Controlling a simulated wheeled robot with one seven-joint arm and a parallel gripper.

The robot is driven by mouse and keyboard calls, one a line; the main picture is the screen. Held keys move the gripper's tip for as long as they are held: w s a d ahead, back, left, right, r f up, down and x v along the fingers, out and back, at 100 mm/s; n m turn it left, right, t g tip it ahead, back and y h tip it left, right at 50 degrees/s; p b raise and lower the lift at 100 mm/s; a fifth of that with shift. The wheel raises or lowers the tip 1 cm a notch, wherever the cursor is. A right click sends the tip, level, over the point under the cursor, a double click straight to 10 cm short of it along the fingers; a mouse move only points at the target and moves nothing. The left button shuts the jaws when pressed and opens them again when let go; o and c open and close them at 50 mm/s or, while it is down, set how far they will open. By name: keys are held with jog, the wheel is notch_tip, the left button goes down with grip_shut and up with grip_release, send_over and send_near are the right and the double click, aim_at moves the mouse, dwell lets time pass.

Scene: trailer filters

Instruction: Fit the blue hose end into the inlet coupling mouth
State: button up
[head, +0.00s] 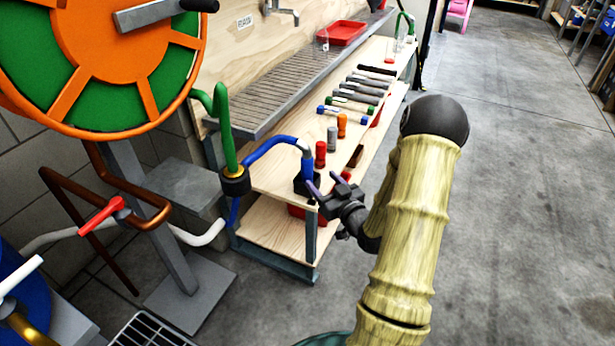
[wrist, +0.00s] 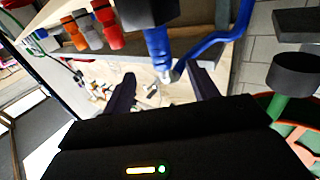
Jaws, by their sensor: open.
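The blue hose end (head: 307,168) stands upright in a black block (head: 299,186) at the near corner of the bench, and the blue hose (head: 272,145) arches left from its grey top. My gripper (head: 324,183) is open close to it on the right. In the wrist view, the blue hose end (wrist: 158,45) shows beyond and between the open fingers of my gripper (wrist: 161,70); I see no clear contact. A black collar (head: 236,183) sits on the green pipe left of the bench; a black cylinder also shows in the wrist view (wrist: 294,75). I cannot identify the inlet coupling mouth.
A large orange-green reel (head: 100,60) and bent pipes crowd the left. The floor (head: 520,200) on the right is clear.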

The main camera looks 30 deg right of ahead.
aim_at(310, 168)
jog(key=shift+w+b, duration=0.4)
jog(key=shift+w, duration=1.4)
jog(key=shift+a, duration=0.1)
jog(key=w+b, duration=0.2)
jog(key=w, duration=0.1)
jog(key=w+b, duration=0.1)
jog(key=w, duration=0.1)
jog(key=shift+w+a+f, duration=0.1)
jog(key=shift+w+a, duration=0.05)
jog(key=shift+a, duration=0.1)
jog(key=c, duration=1.1)
notch_tip(310, 168, up, 10)
jog(key=p, duration=0.5)
jog(key=shift+p, duration=0.3)
jog(key=shift+c, duration=0.2)
